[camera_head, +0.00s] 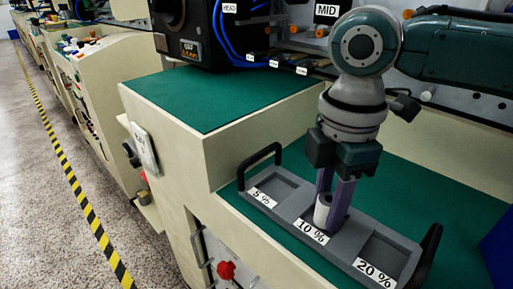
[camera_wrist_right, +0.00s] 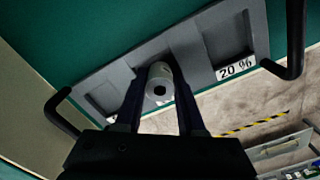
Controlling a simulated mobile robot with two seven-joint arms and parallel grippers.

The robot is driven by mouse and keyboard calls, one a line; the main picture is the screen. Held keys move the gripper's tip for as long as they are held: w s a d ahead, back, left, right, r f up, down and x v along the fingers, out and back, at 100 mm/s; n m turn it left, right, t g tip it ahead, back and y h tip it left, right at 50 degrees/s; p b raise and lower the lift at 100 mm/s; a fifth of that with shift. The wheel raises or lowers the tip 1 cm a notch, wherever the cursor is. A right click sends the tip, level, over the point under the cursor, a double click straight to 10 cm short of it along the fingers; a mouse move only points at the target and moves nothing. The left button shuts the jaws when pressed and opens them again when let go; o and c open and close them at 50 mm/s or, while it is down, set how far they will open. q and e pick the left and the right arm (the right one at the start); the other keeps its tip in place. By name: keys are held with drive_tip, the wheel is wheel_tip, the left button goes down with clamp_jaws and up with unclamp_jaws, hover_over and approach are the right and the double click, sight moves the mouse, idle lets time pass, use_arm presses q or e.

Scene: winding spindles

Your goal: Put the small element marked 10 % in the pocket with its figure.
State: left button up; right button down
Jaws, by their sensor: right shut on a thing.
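A grey tray (camera_head: 284,212) with two black handles lies on the green top. It has three pockets labelled 5 %, 10 % and 20 %. My right gripper (camera_head: 332,208) points down at the middle pocket, behind the 10 % label (camera_head: 311,232). It is shut on a small light-grey cylinder (camera_head: 322,211), the small element, which stands about upright. Its own mark does not show. In the right wrist view the cylinder (camera_wrist_right: 159,84) sits between the two fingers, over the middle of the tray. I cannot tell whether it touches the pocket floor. My left gripper is not in view.
The 5 % pocket (camera_head: 276,188) and the 20 % pocket (camera_head: 384,252) look empty. A black tray handle (camera_head: 430,252) stands up at the right end. A blue box (camera_head: 498,250) is at the right edge. A raised green-topped step (camera_head: 215,95) lies left of the arm.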

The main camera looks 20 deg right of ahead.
sight(330, 199)
drive_tip(key=c, duration=0.8)
unclamp_jaws()
wheel_tip(330, 199, up, 12)
drive_tip(key=shift+r+p, duration=0.15)
drive_tip(key=shift+p, duration=0.7)
